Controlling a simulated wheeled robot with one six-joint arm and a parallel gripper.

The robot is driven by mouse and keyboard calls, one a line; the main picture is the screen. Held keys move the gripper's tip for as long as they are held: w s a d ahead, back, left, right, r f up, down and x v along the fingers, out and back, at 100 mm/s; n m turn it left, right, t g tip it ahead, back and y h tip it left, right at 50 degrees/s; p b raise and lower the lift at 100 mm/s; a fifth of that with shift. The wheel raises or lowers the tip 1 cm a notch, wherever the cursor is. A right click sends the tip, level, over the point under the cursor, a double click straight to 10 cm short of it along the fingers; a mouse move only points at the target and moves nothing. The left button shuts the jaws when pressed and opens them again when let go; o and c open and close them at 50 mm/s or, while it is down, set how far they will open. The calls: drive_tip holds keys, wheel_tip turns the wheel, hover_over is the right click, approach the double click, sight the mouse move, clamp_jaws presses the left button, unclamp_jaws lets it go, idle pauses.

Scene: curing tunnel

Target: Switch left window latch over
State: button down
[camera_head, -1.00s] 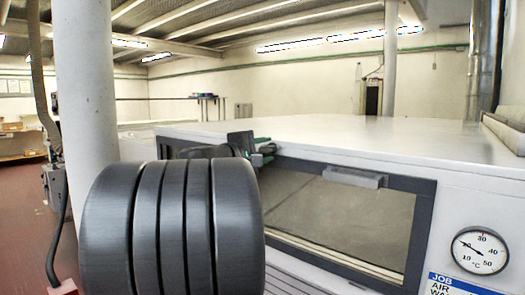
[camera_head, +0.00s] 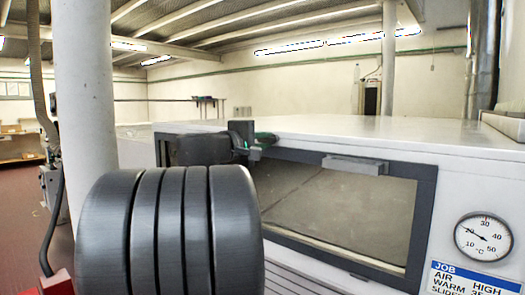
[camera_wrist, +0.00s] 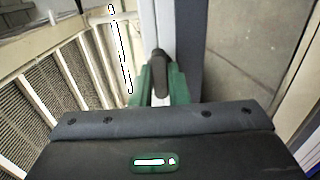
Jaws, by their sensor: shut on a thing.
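The window (camera_head: 340,205) is a dark-framed pane in the front of the pale cabinet. Its left latch (camera_wrist: 159,72) is a small dark upright lever on the frame, seen in the wrist view between the green fingers of my gripper (camera_wrist: 160,90). The fingers are closed on the lever from both sides. In the head view my gripper (camera_head: 258,147) is at the upper left part of the window frame, and my arm hides much of that corner. The latch itself is too hidden to make out there.
A grey block (camera_head: 354,165) sits on the window's top frame, right of my gripper. A round dial gauge (camera_head: 484,237) and a blue-headed job sign (camera_head: 465,278) are on the cabinet front at right. A white column (camera_head: 85,100) stands at left.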

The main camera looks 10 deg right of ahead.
idle(0.3)
drive_tip(key=c, duration=1.4)
unclamp_jaws()
drive_tip(key=shift+a, duration=0.1)
drive_tip(key=v, duration=1.3)
drive_tip(key=shift+s+a, duration=0.2)
drive_tip(key=shift+s, duration=0.1)
drive_tip(key=shift+w+d, duration=0.1)
drive_tip(key=x, duration=1.3)
drive_tip(key=shift+w+d, duration=0.2)
drive_tip(key=shift+d, duration=0.05)
drive_tip(key=shift+a, duration=0.1)
